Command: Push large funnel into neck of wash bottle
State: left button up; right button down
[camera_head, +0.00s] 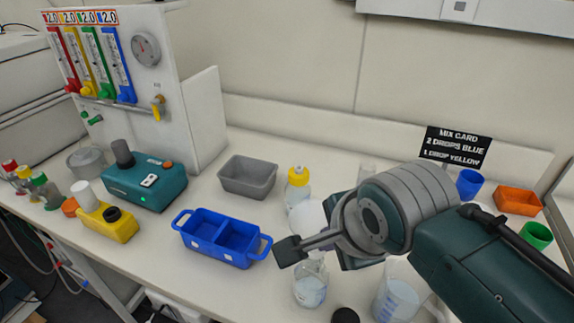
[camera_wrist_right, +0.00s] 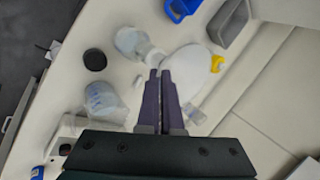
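A clear bottle (camera_head: 310,290) holding pale liquid stands near the table's front, apparently the wash bottle. It also shows in the right wrist view (camera_wrist_right: 130,41). A wide white round shape (camera_head: 306,216), apparently the large funnel's mouth, lies in line above the bottle's neck. It also shows in the right wrist view (camera_wrist_right: 192,70). My right gripper (camera_head: 289,250) crosses in front of where they meet, so I cannot tell how deep the funnel sits. In the right wrist view my right fingers (camera_wrist_right: 160,73) are together, with nothing clearly held. My left gripper is not in view.
A yellow-capped bottle (camera_head: 298,186) and grey bin (camera_head: 248,176) stand behind. A blue two-part tray (camera_head: 222,237) lies to the left. A beaker (camera_head: 396,296) and dark round cap (camera_head: 345,316) are near the front, close to the bottle.

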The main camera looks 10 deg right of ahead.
jog(key=shift+f+b, duration=0.35)
jog(key=shift+f, duration=0.2)
dwell(1.1)
jog(key=shift+f, duration=0.45)
dwell(0.3)
jog(key=shift+f, duration=0.3)
dwell(0.5)
jog(key=c, duration=1)
grip_release()
jog(key=shift+r, duration=0.1)
